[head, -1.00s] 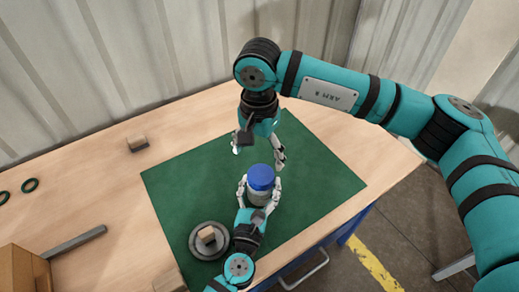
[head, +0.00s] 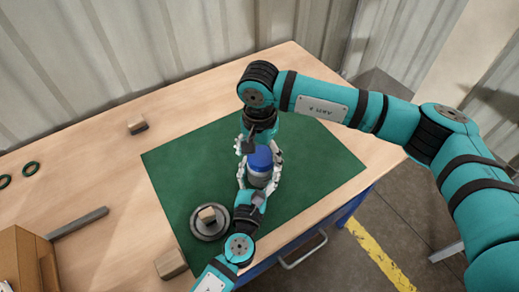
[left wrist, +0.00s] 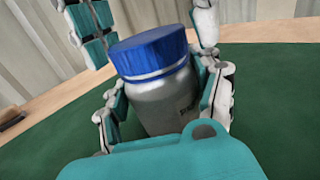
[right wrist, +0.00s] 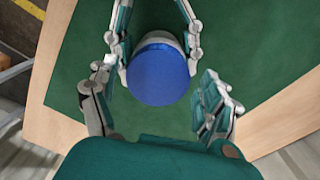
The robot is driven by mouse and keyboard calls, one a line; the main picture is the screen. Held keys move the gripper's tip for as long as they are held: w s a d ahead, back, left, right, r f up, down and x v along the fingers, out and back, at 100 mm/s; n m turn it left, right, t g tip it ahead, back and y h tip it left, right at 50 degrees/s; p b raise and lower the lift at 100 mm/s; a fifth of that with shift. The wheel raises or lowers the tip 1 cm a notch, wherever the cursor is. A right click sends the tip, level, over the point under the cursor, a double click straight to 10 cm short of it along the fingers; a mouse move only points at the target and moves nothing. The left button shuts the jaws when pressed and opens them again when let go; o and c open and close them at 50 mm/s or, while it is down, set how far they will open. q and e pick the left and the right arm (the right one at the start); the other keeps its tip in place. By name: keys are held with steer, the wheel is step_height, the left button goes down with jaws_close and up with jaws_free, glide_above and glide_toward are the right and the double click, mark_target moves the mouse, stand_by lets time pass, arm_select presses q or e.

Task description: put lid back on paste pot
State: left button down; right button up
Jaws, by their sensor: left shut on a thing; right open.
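The paste pot is a grey jar (left wrist: 165,102) with a blue lid (left wrist: 150,50) sitting on its top. It stands on the green mat, and the lid also shows in the head view (head: 260,158) and from above in the right wrist view (right wrist: 158,74). My left gripper (head: 257,181) is shut around the jar's body, below the lid. My right gripper (right wrist: 160,95) is open above the pot, its fingers on either side of the blue lid and apart from it. In the head view the right gripper partly hides the lid.
On the green mat (head: 320,165) a grey round dish (head: 197,227) holds a wooden block (head: 207,215). The mat's right side is clear.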

arm_select(q)
steer(key=shift+s+d+f, duration=0.1)
steer(key=shift+d, duration=0.05)
arm_select(e)
steer(key=c, duration=1.2)
steer(key=m, duration=1.1)
steer(key=shift+w, duration=0.1)
steer(key=m, duration=1.4)
steer(key=shift+d, duration=0.1)
steer(key=shift+c, duration=0.2)
steer(key=o, duration=1.4)
steer(key=shift+c, duration=0.2)
